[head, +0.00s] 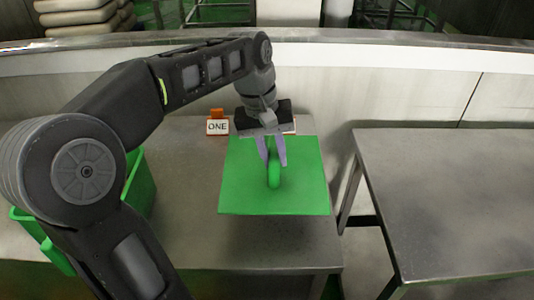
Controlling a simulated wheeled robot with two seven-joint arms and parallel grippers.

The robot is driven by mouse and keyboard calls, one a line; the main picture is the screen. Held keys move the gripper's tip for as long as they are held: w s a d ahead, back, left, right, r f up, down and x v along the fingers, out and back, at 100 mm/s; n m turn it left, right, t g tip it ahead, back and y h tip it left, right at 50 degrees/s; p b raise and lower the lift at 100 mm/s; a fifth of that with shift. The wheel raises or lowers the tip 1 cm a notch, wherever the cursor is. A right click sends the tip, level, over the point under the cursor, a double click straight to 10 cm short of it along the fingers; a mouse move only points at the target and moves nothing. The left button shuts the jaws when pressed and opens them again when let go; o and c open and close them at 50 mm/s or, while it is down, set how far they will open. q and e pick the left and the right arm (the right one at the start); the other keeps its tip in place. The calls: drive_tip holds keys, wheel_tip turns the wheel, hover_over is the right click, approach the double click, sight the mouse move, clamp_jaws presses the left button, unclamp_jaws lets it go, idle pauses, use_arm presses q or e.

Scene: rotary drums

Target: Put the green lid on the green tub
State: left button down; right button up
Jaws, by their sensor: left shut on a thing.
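The green lid (245,190) is a flat square panel with an upright green handle (274,178) at its middle, in the head view. My left gripper (273,161) is above the lid, its fingers shut on the handle. A dark shadow shows below the lid's front edge, and the lid looks held level above the grey table. The green tub (140,188) stands at the left, apart from the lid. My left arm hides much of the tub, including most of its opening. My right gripper is out of view.
A small sign reading ONE (217,127) with an orange top stands at the back of the grey table (195,235). A second metal table (450,195) is at the right, bare, across a gap. A pale wall (400,90) runs behind.

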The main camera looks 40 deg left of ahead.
sight(307, 167)
use_arm(q)
drive_tip(key=w+d+m, duration=0.1)
drive_tip(key=w, duration=0.1)
drive_tip(key=w+d+f+m, duration=0.1)
drive_tip(key=w+d, duration=0.1)
drive_tip(key=w+d+f+m, duration=0.1)
drive_tip(key=w, duration=0.1)
drive_tip(key=shift+w+d+f+g, duration=0.1)
drive_tip(key=shift+d+f+g, duration=0.05)
drive_tip(key=shift+d+g, duration=0.15)
drive_tip(key=w+d+f+m, duration=0.3)
drive_tip(key=w+d+m, duration=0.1)
drive_tip(key=w+d, duration=0.2)
drive_tip(key=shift+d+f+g, duration=0.3)
drive_tip(key=shift+d+f, duration=0.05)
drive_tip(key=shift+d, duration=0.4)
